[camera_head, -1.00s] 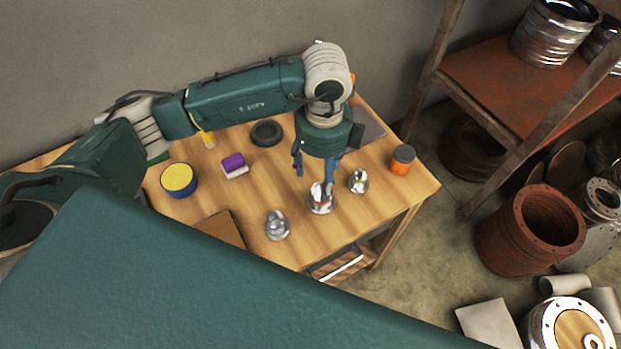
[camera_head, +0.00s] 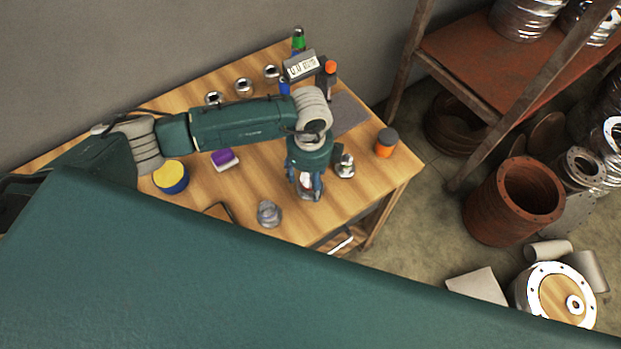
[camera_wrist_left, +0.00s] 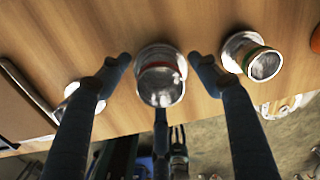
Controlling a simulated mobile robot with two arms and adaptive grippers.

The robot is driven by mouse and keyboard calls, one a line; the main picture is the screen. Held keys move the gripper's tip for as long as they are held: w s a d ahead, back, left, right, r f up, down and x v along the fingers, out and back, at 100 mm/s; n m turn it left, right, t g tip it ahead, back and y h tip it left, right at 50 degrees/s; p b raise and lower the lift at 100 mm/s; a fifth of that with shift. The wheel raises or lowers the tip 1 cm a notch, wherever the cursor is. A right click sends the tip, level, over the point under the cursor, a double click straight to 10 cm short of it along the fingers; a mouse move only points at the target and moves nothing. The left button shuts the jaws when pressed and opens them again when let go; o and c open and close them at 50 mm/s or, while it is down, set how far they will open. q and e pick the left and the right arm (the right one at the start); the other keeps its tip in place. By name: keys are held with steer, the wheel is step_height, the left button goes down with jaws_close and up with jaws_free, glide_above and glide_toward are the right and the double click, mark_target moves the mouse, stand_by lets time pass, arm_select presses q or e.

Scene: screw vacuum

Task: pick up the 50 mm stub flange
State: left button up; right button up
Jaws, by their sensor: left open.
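Three silver flanged stubs stand along the table's front. The middle stub flange (camera_wrist_left: 160,78) is between the two fingers of my left gripper (camera_wrist_left: 158,58) in the left wrist view, with a gap on each side. In the head view my left gripper (camera_head: 304,184) points down over this stub and partly hides it. A second stub (camera_head: 344,166) is just to its right; it also shows in the left wrist view (camera_wrist_left: 252,56). A third stub (camera_head: 269,214) is to its left. I cannot read any sizes. My left gripper is open. My right gripper is out of view.
A blue-yellow tin (camera_head: 170,178), a purple-white block (camera_head: 224,160) and an orange jar (camera_head: 386,143) stand on the wooden table (camera_head: 362,193). Several silver rings, a device with a display (camera_head: 300,67) and bottles are behind my left arm. A rusty shelf (camera_head: 478,62) stands right.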

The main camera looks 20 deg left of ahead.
arm_select(q)
steer(key=shift+f, duration=0.2)
steer(key=shift+c, duration=0.3)
steer(key=c, duration=1.3)
steer(key=shift+c, duration=0.5)
steer(key=shift+r, duration=0.15)
